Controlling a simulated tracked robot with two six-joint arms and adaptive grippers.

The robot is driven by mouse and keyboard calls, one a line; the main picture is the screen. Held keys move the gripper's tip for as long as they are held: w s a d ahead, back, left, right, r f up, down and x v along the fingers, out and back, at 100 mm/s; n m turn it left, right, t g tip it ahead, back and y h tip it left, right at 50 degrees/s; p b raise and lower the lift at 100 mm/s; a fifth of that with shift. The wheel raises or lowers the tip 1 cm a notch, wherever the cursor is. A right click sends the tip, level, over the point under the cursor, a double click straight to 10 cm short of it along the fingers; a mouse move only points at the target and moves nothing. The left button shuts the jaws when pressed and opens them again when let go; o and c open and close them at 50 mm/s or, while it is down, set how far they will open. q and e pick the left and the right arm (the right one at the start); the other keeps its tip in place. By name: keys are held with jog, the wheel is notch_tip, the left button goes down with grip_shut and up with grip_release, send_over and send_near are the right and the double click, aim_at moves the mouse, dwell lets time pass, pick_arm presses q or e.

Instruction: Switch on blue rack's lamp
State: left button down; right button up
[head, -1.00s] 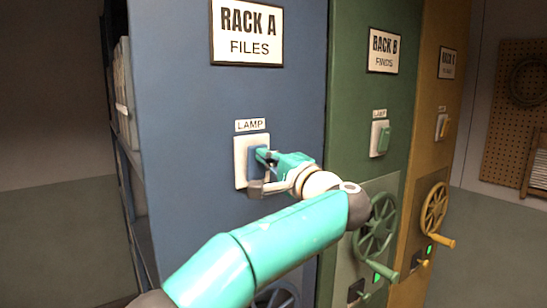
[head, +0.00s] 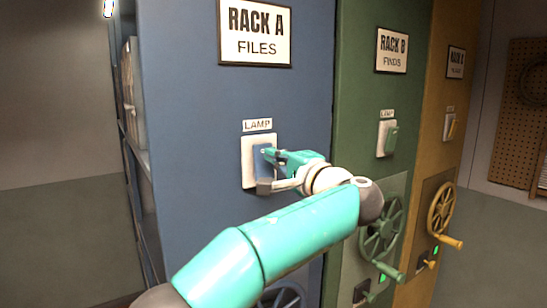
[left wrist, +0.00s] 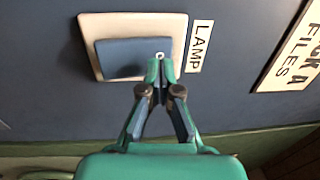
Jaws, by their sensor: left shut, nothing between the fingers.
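The blue rack (head: 200,110), with its sign "RACK A FILES" (head: 255,32), stands in front of me. Its lamp switch has a white plate (head: 248,175) and a blue rocker (head: 262,160) under a "LAMP" label (head: 257,125). My left gripper (head: 267,153) is shut and empty, its tips at the rocker's upper right part. In the left wrist view, the closed tips (left wrist: 160,68) lie at the label-side end of the rocker (left wrist: 122,58), touching or very near it. A lit lamp (head: 108,8) shows at the top left. My right gripper is out of view.
To the right stand a green rack (head: 350,100) and a yellow rack (head: 438,110), each with a lamp switch and a handwheel. A pegboard (head: 515,110) hangs at the far right.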

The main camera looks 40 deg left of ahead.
pick_arm(q)
jog(key=r+b+v, duration=0.1)
jog(key=r+v, duration=0.1)
jog(key=v, duration=1)
jog(key=shift+s+d+r+b, duration=0.25)
jog(key=shift+d+r+b, duration=0.1)
jog(key=shift+r, duration=0.05)
